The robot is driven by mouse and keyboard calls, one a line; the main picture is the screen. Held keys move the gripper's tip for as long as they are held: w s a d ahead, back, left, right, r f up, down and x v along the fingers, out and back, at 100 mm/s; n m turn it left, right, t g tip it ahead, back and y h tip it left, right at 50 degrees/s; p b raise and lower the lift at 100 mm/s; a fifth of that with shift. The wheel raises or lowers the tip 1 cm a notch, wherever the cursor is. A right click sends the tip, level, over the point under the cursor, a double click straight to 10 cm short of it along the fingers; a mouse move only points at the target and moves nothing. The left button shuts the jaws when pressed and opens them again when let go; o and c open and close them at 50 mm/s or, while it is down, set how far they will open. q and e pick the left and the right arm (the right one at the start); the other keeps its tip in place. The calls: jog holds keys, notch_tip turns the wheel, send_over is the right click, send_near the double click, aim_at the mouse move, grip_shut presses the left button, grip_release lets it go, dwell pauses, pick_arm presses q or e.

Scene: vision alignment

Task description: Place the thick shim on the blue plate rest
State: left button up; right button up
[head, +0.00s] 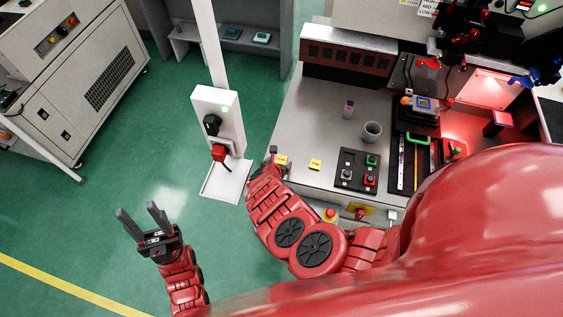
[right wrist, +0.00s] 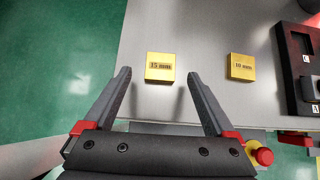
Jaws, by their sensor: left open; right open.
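The thick shim (right wrist: 160,67) is a yellow block marked 15 mm, lying flat on the grey bench near its edge. It also shows in the head view (head: 281,160). My right gripper (right wrist: 158,76) is open, with its fingertips apart on either side of the shim's near side in the picture; I cannot tell its height above the bench. In the head view this gripper (head: 271,158) is mostly hidden by my arm. My left gripper (head: 138,211) is open and empty over the green floor. A blue-framed piece (head: 424,103) on the machine may be the blue plate rest; I cannot tell surely.
A thinner shim marked 10 mm (right wrist: 241,66) lies to the right. A red emergency button (right wrist: 262,156) sits at the bench front. A white post (head: 218,120) stands left of the bench.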

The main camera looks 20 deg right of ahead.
aim_at(281, 160)
jog(key=shift+w+d+f+b, duration=0.15)
jog(key=shift+d+f+b, duration=0.1)
jog(key=shift+f, duration=0.2)
jog(key=shift+w+d+f+b, duration=0.15)
jog(key=shift+f+b, duration=0.1)
jog(key=shift+f, duration=0.15)
jog(key=shift+w+d+f+b, duration=0.15)
jog(key=shift+w+f+b, duration=0.1)
jog(key=shift+w+b, duration=0.25)
jog(key=shift+r, duration=0.1)
jog(key=shift+c, duration=0.6)
grip_shut()
